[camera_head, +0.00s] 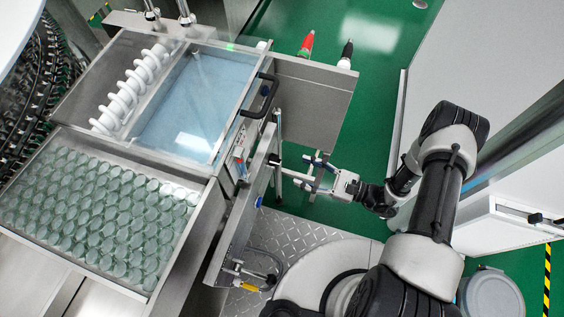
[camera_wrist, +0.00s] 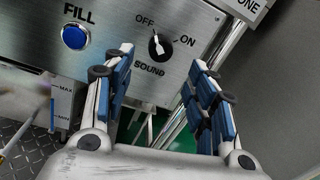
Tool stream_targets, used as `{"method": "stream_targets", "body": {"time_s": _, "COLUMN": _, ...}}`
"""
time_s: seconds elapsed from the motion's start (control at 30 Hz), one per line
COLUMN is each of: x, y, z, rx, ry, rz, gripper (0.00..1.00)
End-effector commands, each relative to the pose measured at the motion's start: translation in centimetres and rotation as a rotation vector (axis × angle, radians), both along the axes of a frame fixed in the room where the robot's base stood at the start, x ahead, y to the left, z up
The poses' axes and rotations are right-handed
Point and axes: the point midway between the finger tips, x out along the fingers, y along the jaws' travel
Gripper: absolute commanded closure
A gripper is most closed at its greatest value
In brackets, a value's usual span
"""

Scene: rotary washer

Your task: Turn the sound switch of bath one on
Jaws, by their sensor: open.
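The sound switch (camera_wrist: 159,46) is a round black knob with a white pointer on a metal panel (camera_wrist: 110,18). Its pointer aims up, slightly left, at the OFF label (camera_wrist: 145,21); the ON label (camera_wrist: 188,40) is to its right. My gripper (camera_wrist: 161,58) is open and empty in front of the panel, with the switch showing between and slightly beyond its blue-padded fingers. I cannot tell whether the fingers touch anything at the switch. In the head view my gripper (camera_head: 313,175) faces the side of the bath's panel (camera_head: 240,225), with a visible space before it.
A blue FILL button (camera_wrist: 74,37) is left of the switch. A sign reading ONE (camera_wrist: 247,6) is at upper right. The head view shows a blue bath (camera_head: 188,100), a black handle (camera_head: 262,96) and a tray of vials (camera_head: 95,215). Green floor is open behind my arm.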

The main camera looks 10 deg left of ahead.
Motion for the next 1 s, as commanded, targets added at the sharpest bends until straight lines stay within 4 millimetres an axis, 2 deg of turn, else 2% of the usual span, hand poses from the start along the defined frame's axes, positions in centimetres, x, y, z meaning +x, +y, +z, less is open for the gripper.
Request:
{"method": "stream_targets", "body": {"time_s": 0.03, "x": 0.1, "y": 1.3, "z": -0.1, "rx": 0.001, "ry": 0.001, "rz": 0.007, "gripper": 0.48}}
{"method": "stream_targets", "body": {"time_s": 0.2, "x": 0.5, "y": 4.7, "z": -0.1, "rx": 0.001, "ry": 0.001, "rz": 0.007, "gripper": 0.48}}
{"method": "stream_targets", "body": {"time_s": 0.4, "x": 1.0, "y": 7.2, "z": 0.0, "rx": 0.000, "ry": 0.000, "rz": 0.003, "gripper": 0.48}}
{"method": "stream_targets", "body": {"time_s": 0.57, "x": 1.2, "y": 8.0, "z": 0.0, "rx": 0.000, "ry": 0.000, "rz": 0.001, "gripper": 0.48}}
{"method": "stream_targets", "body": {"time_s": 0.8, "x": 1.2, "y": 8.1, "z": 0.0, "rx": 0.001, "ry": 0.000, "rz": 0.000, "gripper": 0.48}}
{"method": "stream_targets", "body": {"time_s": 1.0, "x": 1.2, "y": 8.0, "z": 0.0, "rx": 0.001, "ry": 0.000, "rz": 0.000, "gripper": 0.60}}
